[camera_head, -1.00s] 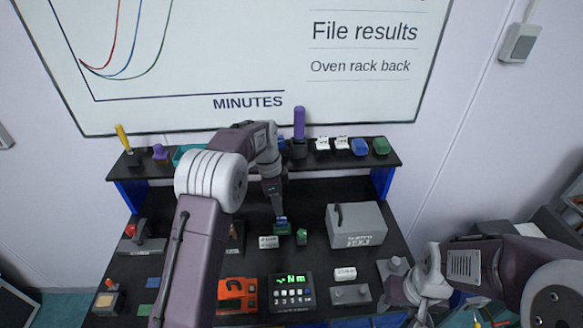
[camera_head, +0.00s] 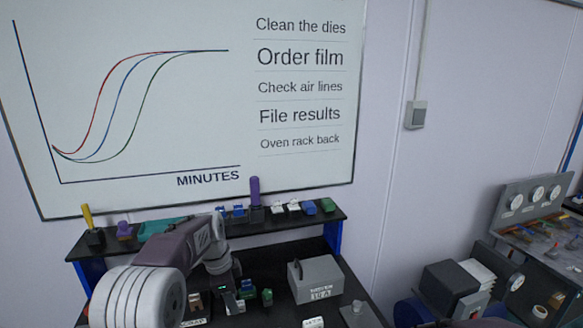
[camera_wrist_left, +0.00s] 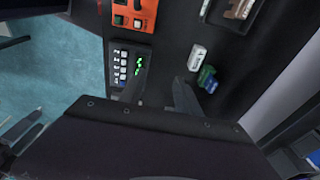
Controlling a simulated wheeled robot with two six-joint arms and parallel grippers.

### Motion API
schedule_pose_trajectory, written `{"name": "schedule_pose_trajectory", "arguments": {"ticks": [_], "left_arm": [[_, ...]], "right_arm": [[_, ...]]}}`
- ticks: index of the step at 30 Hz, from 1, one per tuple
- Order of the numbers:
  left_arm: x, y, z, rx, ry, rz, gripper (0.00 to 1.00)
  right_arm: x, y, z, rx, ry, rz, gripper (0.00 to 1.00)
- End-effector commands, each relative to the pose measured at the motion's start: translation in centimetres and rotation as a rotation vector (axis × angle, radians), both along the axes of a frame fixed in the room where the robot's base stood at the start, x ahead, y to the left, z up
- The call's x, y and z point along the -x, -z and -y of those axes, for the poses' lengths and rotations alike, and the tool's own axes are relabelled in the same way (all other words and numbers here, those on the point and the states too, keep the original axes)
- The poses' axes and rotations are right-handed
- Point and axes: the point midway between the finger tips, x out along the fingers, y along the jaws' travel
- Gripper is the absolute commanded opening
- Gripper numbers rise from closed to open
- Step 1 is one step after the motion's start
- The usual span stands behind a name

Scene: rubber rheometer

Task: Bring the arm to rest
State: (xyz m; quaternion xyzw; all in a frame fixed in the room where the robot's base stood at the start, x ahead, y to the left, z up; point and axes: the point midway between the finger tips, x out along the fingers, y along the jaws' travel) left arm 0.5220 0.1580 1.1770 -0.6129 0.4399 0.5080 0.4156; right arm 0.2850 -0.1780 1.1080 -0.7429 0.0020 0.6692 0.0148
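My left arm comes in from the lower left in the head view, bent at the elbow. Its gripper (camera_head: 229,297) points down over the black bench, left of a small blue-and-green block (camera_head: 246,289). The arm and the frame's lower edge hide part of the bench. In the left wrist view the two fingers of my left gripper (camera_wrist_left: 159,92) are apart with nothing between them. A keypad device with green digits (camera_wrist_left: 130,66) lies beyond the left finger, and a white block (camera_wrist_left: 197,56) beyond the right one. My right gripper is not in view.
A grey box (camera_head: 316,279) stands on the bench to the right. A raised black shelf (camera_head: 290,221) with small items runs along the back, below the whiteboard (camera_head: 200,120). An orange device (camera_wrist_left: 134,14) shows in the wrist view. Gauges (camera_head: 537,194) stand far right.

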Motion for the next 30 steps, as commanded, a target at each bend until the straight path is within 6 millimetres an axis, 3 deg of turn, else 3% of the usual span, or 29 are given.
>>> {"name": "schedule_pose_trajectory", "arguments": {"ticks": [8,13,17,21,22,24,30], "left_arm": [[5.7,1.3,0.0,-0.012,-0.054,-0.018,0.39],[10.7,3.8,-0.4,-0.019,-0.226,-0.041,0.39],[16.2,7.2,-0.9,-0.02,-0.477,-0.065,0.39],[23.1,11.2,-1.7,-0.015,-0.881,-0.102,0.39],[24.1,11.8,-1.8,-0.014,-0.962,-0.112,0.39],[25.0,12.8,-2.0,-0.003,-1.119,-0.114,0.39],[23.7,12.8,-2.0,0.05,-1.32,-0.08,0.39]], "right_arm": [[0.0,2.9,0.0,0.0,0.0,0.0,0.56],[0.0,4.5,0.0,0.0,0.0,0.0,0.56],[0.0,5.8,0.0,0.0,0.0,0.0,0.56],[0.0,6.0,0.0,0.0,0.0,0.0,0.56],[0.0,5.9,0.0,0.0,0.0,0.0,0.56],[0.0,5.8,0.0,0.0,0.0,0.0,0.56],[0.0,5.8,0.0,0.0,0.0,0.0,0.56]]}}
